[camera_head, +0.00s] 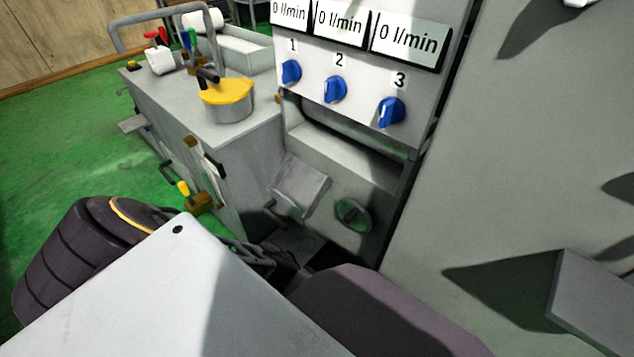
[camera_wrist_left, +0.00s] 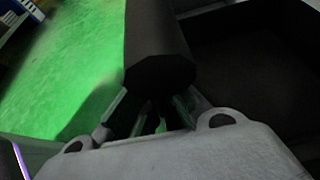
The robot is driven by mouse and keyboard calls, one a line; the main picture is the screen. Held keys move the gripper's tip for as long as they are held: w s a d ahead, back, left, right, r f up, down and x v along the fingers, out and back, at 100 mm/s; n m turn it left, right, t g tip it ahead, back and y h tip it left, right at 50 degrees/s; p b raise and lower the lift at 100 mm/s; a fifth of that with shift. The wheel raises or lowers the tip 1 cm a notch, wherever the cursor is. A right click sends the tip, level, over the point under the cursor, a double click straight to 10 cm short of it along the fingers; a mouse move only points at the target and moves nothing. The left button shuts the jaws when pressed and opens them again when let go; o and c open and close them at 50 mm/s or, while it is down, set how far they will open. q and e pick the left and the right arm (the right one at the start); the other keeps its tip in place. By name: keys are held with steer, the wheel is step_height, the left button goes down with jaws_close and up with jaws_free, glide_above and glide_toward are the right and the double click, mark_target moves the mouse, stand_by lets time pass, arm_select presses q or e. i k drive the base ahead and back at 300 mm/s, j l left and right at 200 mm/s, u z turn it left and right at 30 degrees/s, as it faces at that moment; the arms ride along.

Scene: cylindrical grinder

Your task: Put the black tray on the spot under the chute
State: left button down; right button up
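The grey chute (camera_head: 300,185) sticks out low on the machine front in the head view. The floor below it (camera_head: 292,240) is in shadow and partly hidden by my arms. My left gripper (camera_head: 265,260) is low below the chute, partly hidden behind a white panel. In the left wrist view its fingers (camera_wrist_left: 155,118) are dark, beside or against a dark rounded body; I cannot tell whether they hold anything. A dark, box-like shape (camera_wrist_left: 250,60) at the right may be the black tray, but it is too dark to be sure. My right gripper is not in view.
Three blue knobs (camera_head: 336,89) sit on the panel above the chute, with a round green part (camera_head: 353,214) to its right. A grey cabinet (camera_head: 205,125) with a yellow-lidded pot (camera_head: 228,98) stands left. A white panel (camera_head: 190,290) fills the foreground. Green floor (camera_head: 60,130) is free at left.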

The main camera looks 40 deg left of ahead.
mark_target(288, 252)
steer(key=k+j, duration=0.7)
steer(key=k, duration=0.2)
